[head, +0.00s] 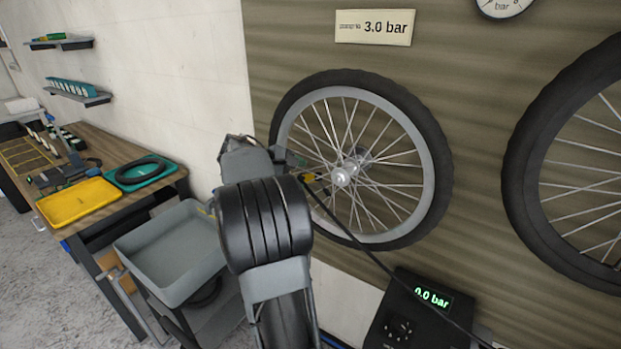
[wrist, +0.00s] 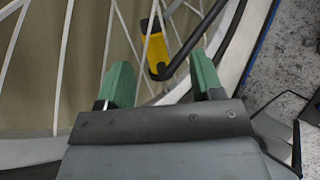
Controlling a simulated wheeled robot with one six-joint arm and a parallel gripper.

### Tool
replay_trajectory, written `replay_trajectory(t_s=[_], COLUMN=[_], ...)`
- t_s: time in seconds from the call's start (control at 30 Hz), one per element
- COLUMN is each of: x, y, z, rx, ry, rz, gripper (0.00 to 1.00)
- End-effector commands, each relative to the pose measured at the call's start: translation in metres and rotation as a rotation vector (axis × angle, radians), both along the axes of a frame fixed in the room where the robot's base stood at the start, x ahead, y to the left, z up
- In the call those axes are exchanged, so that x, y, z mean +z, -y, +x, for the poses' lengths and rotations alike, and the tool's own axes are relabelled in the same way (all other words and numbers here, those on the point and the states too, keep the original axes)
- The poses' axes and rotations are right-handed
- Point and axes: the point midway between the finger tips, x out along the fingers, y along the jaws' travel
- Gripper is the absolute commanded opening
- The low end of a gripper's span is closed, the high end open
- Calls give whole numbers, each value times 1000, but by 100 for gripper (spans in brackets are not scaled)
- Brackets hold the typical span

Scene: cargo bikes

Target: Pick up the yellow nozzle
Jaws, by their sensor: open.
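The yellow nozzle (wrist: 155,48) has a black lower end joined to a dark hose. In the wrist view it shows between the two green fingers of my gripper (wrist: 160,62), in front of the wheel's spokes. The fingers are apart, and a gap shows on both sides of the nozzle. In the head view the nozzle (head: 310,177) is a small yellow spot just left of the wheel hub. My gripper is mostly hidden there behind my arm. I cannot tell how far the nozzle lies beyond the fingertips.
The wheel (head: 432,165) hangs on a wooden panel, with a second wheel (head: 520,160) to its right. The black hose (head: 370,255) runs down past a pump box (head: 405,325) reading 0.0 bar. A grey tray cart (head: 170,262) and a workbench (head: 100,145) stand left.

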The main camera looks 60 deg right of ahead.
Motion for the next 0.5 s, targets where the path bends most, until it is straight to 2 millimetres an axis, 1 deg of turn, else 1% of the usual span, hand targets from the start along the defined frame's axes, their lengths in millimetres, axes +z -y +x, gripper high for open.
replay_trajectory(t_s=[0.23,0.4,0.5], x=[-6,-14,-22], y=[11,30,38], z=[-7,-19,-23], rx=[-2,-4,-2], ry=[1,0,1], rz=[1,2,2], gripper=[60,60,60])
